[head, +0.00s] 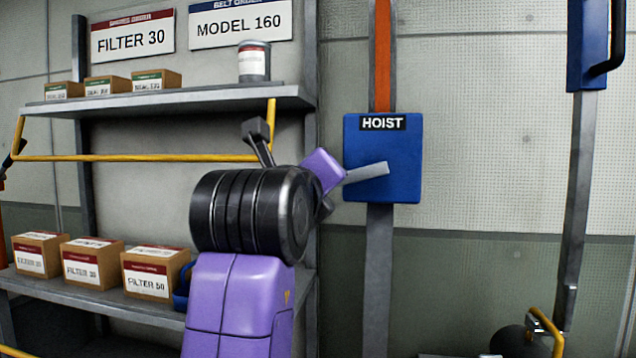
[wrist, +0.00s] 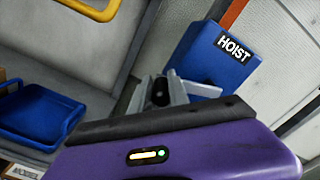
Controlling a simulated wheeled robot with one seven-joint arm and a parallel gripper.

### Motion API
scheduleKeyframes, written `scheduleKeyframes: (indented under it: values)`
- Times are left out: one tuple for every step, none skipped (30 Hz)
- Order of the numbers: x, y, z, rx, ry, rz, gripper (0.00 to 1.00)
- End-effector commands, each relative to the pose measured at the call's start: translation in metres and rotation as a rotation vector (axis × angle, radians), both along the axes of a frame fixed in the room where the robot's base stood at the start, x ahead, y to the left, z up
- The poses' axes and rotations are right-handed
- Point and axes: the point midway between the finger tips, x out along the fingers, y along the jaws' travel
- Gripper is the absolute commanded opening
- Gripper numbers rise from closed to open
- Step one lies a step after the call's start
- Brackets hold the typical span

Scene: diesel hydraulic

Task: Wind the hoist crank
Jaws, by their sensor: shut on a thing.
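The blue hoist box (head: 382,140), labelled HOIST, is on a grey post right of centre in the head view. It also shows at the upper right of the wrist view (wrist: 205,62). The crank's pale grey arm (head: 368,173) crosses the box's lower front and points left toward my purple wrist. My gripper (wrist: 160,95) is at the crank's outer end and is shut on its dark handle (wrist: 160,90). In the head view my own arm partly hides the fingers and the handle.
A shelf rack with a yellow rail (head: 140,158) stands left, close behind my arm. Labelled boxes (head: 93,263) and a can (head: 254,62) sit on it. A blue tray (wrist: 38,115) shows in the wrist view. Wall right of the hoist box is clear up to another post (head: 580,190).

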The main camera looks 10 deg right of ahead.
Motion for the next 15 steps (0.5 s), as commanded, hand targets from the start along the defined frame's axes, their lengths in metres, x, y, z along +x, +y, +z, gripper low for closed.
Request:
scheduleKeyframes:
  values:
    - [-0.0027, -0.0034, 0.0091, 0.001, -0.019, -0.006, 0.0]
    - [-0.0028, -0.0036, 0.0092, 0.001, -0.019, -0.006, 0.0]
    - [-0.0029, -0.0039, 0.0093, 0.001, -0.019, -0.007, 0.0]
    - [-0.003, -0.0042, 0.0094, 0.001, -0.019, -0.007, 0.0]
    - [-0.003, -0.0044, 0.0095, 0.002, -0.02, -0.007, 0.0]
    - [-0.003, -0.0047, 0.0095, 0.002, -0.02, -0.008, 0.0]
    - [-0.0031, -0.0049, 0.0097, 0.002, -0.02, -0.008, 0.27]
    - [-0.003, -0.005, 0.0095, 0.002, -0.02, -0.009, 0.33]
    - [-0.0029, -0.0049, 0.0091, 0.001, -0.018, -0.009, 0.41]
    - [-0.0027, -0.0048, 0.0087, 0.002, -0.018, -0.008, 0.43]
    - [-0.0026, -0.0045, 0.008, 0.001, -0.016, -0.008, 0.43]
    - [-0.0022, -0.0042, 0.0072, 0.001, -0.016, -0.007, 0.43]
    - [-0.0021, -0.004, 0.0066, 0.001, -0.014, -0.007, 0.43]
    - [-0.0019, -0.0038, 0.0061, 0.001, -0.013, -0.007, 0.43]
    - [-0.0018, -0.0036, 0.0054, 0.001, -0.012, -0.006, 0.43]
